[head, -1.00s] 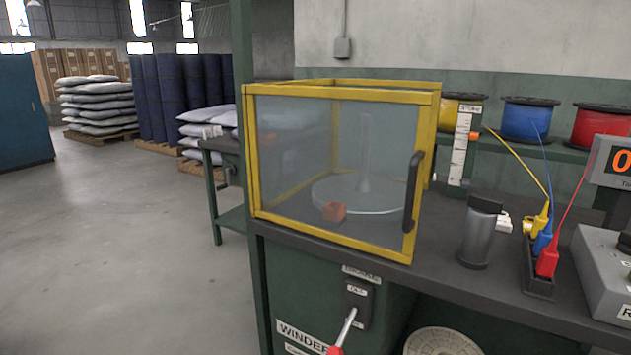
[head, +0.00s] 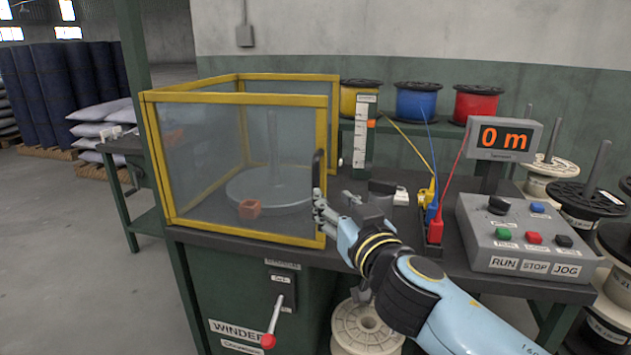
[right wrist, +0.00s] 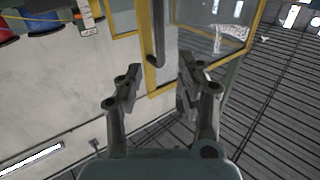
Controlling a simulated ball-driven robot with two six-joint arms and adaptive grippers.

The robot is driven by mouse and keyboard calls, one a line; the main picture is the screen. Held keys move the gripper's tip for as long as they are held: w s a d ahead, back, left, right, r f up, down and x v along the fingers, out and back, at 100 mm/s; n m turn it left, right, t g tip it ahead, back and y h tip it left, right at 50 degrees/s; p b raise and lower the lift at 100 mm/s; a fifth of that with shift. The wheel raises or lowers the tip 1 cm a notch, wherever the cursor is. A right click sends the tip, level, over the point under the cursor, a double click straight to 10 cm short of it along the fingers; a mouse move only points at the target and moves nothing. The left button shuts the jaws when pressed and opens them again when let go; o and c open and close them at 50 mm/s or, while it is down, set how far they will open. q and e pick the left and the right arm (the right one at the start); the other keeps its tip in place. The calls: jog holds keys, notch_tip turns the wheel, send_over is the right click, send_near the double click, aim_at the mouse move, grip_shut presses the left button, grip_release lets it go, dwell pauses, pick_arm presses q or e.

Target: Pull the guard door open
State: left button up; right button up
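The guard door (head: 235,165) is a clear panel in a yellow frame on the front of the winder guard, and it looks closed. Its dark vertical handle (head: 319,172) is at the door's right edge. My right gripper (head: 322,208) is at the handle's lower end in the head view, partly covering the door's right post. In the right wrist view my right gripper (right wrist: 155,88) has its fingers spread, with the handle (right wrist: 157,38) beyond and roughly between the fingertips. I see no clear contact. My left gripper is not in view.
Behind the door are a round plate (head: 270,192) and an orange block (head: 249,209). A dark grey cylinder (head: 382,190), the wire plugs (head: 434,225) and the control box (head: 520,235) are to the right. A red-tipped lever (head: 272,325) is below. Open floor lies left.

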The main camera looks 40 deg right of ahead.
aim_at(316, 183)
jog(key=p+x, duration=0.1)
jog(key=x, duration=0.8)
jog(key=shift+w, duration=0.1)
jog(key=shift+w+d+f+p, duration=0.15)
jog(key=shift+w+p, duration=0.15)
jog(key=shift+w, duration=0.25)
grip_shut()
